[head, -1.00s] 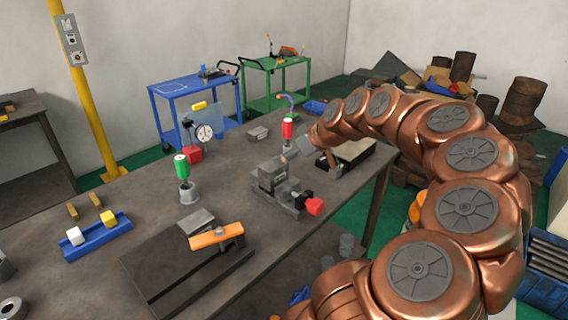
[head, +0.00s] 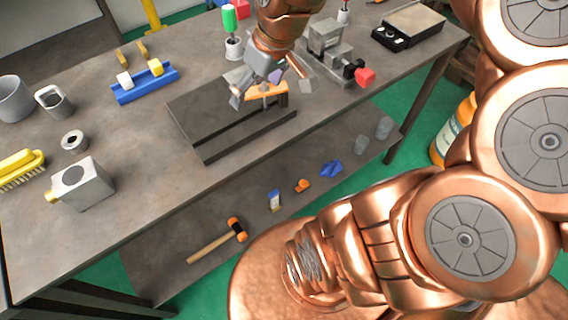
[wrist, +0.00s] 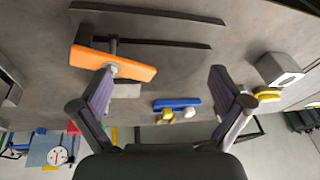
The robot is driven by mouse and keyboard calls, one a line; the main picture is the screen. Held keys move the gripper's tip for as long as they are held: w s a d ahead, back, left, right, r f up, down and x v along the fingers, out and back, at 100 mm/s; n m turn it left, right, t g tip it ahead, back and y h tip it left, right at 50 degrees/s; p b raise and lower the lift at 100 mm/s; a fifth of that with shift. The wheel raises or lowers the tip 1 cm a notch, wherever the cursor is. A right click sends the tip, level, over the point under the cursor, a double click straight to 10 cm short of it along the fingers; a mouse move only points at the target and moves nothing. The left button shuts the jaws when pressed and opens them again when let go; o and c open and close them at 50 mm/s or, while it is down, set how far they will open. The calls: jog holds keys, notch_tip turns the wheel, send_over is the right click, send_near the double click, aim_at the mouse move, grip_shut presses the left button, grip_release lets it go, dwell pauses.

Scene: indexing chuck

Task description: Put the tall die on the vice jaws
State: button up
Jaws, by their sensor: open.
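I cannot tell for sure which piece is the tall die. A white block (head: 124,79) and a yellow block (head: 155,67) sit in a blue holder (head: 146,86) at the back left of the bench. The grey vice (head: 333,52) with a red knob stands right of my gripper; its jaws are hard to make out. My gripper (head: 268,84) is open over the dark slotted plate, by the orange bar (head: 268,95). In the wrist view, nothing is between the fingers (wrist: 163,76); the orange bar (wrist: 112,62) is near the left fingertip.
A grey block with a round hole (head: 82,184), a ring (head: 73,141), a yellow brush (head: 20,168) and cups stand at left. A green-topped tool (head: 230,25) stands behind my gripper. A hammer (head: 222,238) lies on the lower shelf. Bench between plate and left items is clear.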

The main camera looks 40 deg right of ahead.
jog(key=s+a+f+m+g+h, duration=0.1)
jog(key=s+a+f+g, duration=0.1)
jog(key=s, duration=0.6)
jog(key=s+a+f+m+g+h, duration=0.1)
jog(key=s+a+f, duration=0.3)
jog(key=s, duration=0.5)
jog(key=shift+g, duration=0.8)
jog(key=shift+a+r, duration=0.1)
